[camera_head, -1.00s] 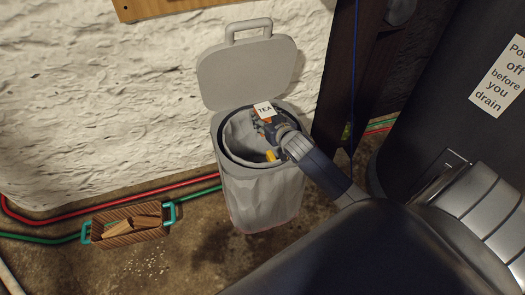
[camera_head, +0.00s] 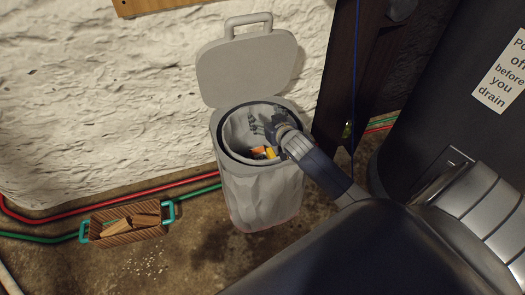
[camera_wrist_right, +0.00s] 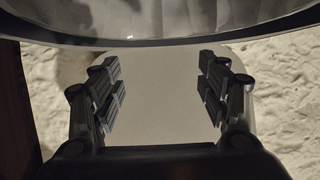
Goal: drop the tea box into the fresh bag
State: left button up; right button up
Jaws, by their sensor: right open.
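The fresh bag (camera_head: 235,133) lines the open grey bin, its pale folds showing inside the dark rim. An orange object (camera_head: 258,153), which looks like the tea box, lies low inside the bag beside a yellow item (camera_head: 271,153). Its TEA label does not show now. My right gripper (camera_head: 260,124) is over the bag's mouth, above these items and apart from them. In the right wrist view, the right gripper (camera_wrist_right: 162,88) has its fingers wide apart with nothing between them. My left gripper is in neither view.
The bin (camera_head: 258,195) has a raised lid (camera_head: 247,72) at its back, against the white wall. A wooden crate (camera_head: 127,238) with teal handles and wood pieces is on the floor at left. Red and green hoses run behind it. A dark tank (camera_head: 440,100) stands at right.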

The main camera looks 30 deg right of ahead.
jog(key=shift+s, duration=0.1)
jog(key=v, duration=1.2)
jog(key=shift+f, duration=0.1)
